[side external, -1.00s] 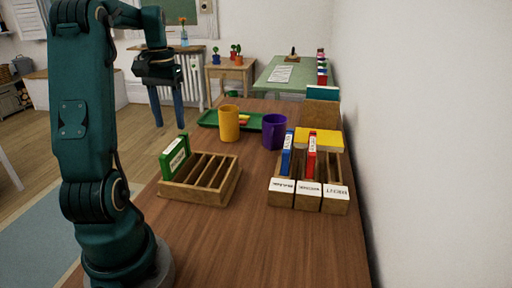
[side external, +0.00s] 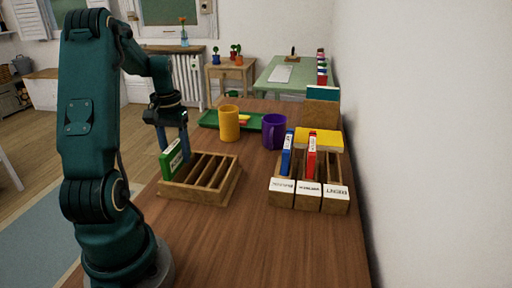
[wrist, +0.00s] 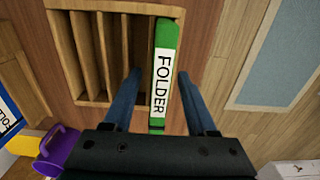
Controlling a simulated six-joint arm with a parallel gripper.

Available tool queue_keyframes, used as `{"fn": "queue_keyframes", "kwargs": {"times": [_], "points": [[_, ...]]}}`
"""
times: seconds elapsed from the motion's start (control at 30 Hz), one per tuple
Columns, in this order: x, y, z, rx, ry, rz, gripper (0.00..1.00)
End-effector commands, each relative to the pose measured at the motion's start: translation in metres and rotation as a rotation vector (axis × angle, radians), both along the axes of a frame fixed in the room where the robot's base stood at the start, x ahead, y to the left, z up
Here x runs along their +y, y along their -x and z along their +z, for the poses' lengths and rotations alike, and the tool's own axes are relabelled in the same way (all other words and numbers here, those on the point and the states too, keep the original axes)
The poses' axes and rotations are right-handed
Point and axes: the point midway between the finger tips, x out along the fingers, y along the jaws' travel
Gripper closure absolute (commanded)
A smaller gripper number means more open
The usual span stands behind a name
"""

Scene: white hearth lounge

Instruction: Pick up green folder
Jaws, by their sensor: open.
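The green folder (side external: 172,158) stands upright in the leftmost slot of a wooden slotted rack (side external: 200,198) on the table. It has a white label reading "FOLDER", which shows in the wrist view (wrist: 164,80). My gripper (side external: 174,148) is open and points down at the folder. In the wrist view its two blue fingers (wrist: 160,85) lie on either side of the folder, with gaps between. Whether the fingertips reach down past the folder's top edge is hard to tell.
A yellow mug (side external: 229,123) and a purple mug (side external: 273,131) stand behind the rack, near a green tray (side external: 208,119). To the right, labelled wooden holders (side external: 308,200) hold a blue folder (side external: 287,153) and a red folder (side external: 311,155). The front table is clear.

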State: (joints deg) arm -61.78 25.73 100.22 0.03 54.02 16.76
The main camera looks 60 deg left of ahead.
Motion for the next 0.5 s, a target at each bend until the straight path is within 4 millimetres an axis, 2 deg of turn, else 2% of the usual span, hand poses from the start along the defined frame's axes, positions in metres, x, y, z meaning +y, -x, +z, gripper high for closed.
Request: {"fn": "queue_keyframes", "kwargs": {"times": [0.07, 0.2, 0.23, 0.5], "points": [[0.0, 0.0, 0.0002, 0.0, 0.0, 0.0, 0.43], [0.0001, -0.0001, 0.0003, 0.0, 0.0, 0.0, 0.96], [0.0, 0.0, 0.0004, 0.0, 0.0, 0.0, 1.0], [0.0001, -0.0001, 0.0008, -0.001, -0.001, 0.0, 1.0]]}}
